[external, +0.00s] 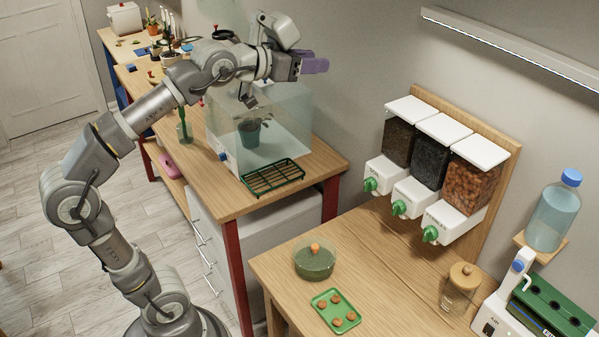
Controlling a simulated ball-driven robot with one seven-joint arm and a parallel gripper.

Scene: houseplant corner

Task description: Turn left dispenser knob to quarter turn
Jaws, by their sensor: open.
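The left dispenser (396,143) is the leftmost of three wall-mounted dispensers at the right, with a white lid and dark contents. Its green knob (371,184) sits on the front of its white base; its exact turn angle is too small to read. My gripper (318,64) has purple fingers, is open and appears empty. In the picture it is above and left of the left dispenser, in front of the wall, well apart from the knob. The gap between the fingers is hard to see from this angle.
The middle knob (399,208) and right knob (430,233) are close beside the left one. A clear tank (290,110) stands below my arm. The wooden counter (385,270) holds a lidded green bowl (314,262), a green tray (322,318) and a jar (459,290).

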